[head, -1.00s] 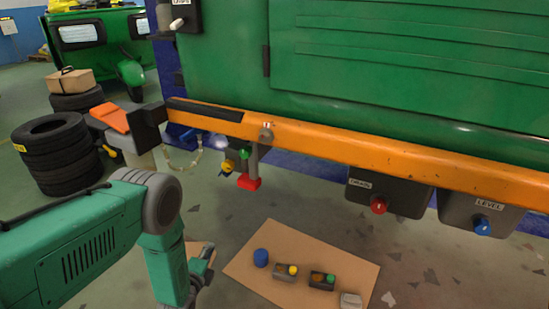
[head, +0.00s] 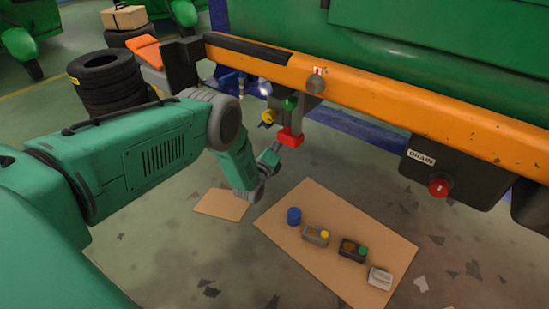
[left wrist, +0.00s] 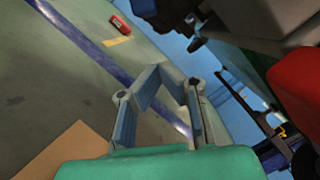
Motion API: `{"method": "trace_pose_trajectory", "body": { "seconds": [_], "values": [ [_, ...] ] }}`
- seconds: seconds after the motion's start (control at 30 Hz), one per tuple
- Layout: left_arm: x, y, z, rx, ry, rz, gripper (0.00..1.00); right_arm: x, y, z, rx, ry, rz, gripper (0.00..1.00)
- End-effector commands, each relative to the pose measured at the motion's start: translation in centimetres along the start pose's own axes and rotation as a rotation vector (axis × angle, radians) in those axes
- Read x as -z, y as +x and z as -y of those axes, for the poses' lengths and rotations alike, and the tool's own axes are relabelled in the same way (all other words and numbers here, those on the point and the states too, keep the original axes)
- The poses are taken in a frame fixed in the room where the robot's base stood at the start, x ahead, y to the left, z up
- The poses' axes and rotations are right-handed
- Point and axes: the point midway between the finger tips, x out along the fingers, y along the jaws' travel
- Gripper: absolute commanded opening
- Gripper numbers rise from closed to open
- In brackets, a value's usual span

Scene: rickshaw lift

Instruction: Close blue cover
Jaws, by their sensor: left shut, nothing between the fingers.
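A small blue round cap (head: 294,216) sits on the cardboard sheet (head: 388,236) on the floor; I cannot tell whether it is the blue cover. Under the orange beam hangs a dark fitting with a green knob (head: 289,104), a yellow knob (head: 268,117) with a small blue part, and a red block (head: 290,137). My left gripper (head: 270,156) is just below and left of the red block, apart from it. In the left wrist view its fingers (left wrist: 168,74) come together, shut and empty. A large red part (left wrist: 298,84) shows there at the right. My right gripper is not in view.
The orange beam (head: 400,98) runs along the green vehicle (head: 440,45). A dark DRAIN box with a red knob (head: 438,187) hangs at the right. Stacked tires (head: 108,80) stand at the left. Floor between is open.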

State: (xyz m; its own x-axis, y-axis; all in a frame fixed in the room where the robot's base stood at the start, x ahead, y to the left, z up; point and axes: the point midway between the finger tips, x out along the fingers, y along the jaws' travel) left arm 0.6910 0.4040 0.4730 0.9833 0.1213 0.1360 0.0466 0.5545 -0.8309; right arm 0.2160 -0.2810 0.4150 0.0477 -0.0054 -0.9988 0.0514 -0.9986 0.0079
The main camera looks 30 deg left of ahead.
Motion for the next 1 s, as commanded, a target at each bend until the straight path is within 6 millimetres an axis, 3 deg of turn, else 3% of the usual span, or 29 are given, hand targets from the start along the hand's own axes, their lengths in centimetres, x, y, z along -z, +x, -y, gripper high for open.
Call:
{"method": "trace_pose_trajectory", "body": {
  "seconds": [0.03,0.1,0.3,1.0],
  "values": [
    [-1.4,0.1,-0.2,-0.005,0.003,0.006,0.0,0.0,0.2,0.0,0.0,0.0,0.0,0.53],
    [-2.2,0.3,-0.2,-0.005,0.002,0.005,0.0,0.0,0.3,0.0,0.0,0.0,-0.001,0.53],
    [-3.5,0.6,-0.1,-0.004,0.002,0.003,0.0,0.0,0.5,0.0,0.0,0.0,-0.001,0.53],
    [-3.4,1.0,0.0,0.01,0.056,0.001,0.0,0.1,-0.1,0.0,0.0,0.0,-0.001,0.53]
  ]
}}
